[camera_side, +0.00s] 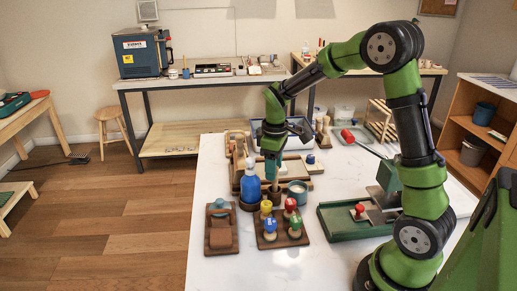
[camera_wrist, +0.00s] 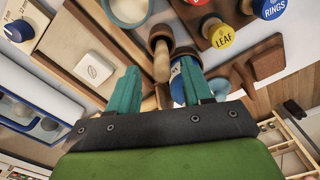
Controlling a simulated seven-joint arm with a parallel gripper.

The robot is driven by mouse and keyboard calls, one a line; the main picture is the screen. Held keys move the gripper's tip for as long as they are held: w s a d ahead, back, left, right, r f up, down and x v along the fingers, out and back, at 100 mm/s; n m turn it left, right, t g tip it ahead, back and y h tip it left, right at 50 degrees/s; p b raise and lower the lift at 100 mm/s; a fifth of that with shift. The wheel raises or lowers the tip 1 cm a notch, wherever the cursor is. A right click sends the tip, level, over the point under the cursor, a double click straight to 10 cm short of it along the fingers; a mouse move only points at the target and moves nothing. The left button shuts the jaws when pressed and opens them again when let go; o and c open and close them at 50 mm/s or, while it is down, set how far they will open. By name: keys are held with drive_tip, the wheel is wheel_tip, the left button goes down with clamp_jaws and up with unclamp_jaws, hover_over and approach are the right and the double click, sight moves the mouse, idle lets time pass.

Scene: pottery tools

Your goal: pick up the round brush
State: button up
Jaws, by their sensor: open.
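A pale wooden piece with a rounded end (camera_wrist: 161,66) stands in a dark brown cup (camera_wrist: 160,34); it may be the round brush, but its bristles do not show. In the side view the brown cup (camera_side: 276,198) is just below my gripper (camera_side: 271,172). My gripper points down with its teal fingers apart. In the wrist view the wooden piece lies between the fingers of my gripper (camera_wrist: 160,76). Whether the fingers touch it I cannot tell.
A blue bottle (camera_side: 250,186) stands close to the left of the gripper, and a grey-blue pot (camera_side: 298,193) to the right. A board of coloured stamps (camera_side: 281,239) lies in front. A green-based tool (camera_side: 345,221) is at right.

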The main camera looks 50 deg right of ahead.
sight(275, 190)
drive_tip(key=f, duration=0.4)
drive_tip(key=shift+s+f, duration=0.3)
drive_tip(key=shift+f, duration=0.05)
drive_tip(key=c, duration=0.9)
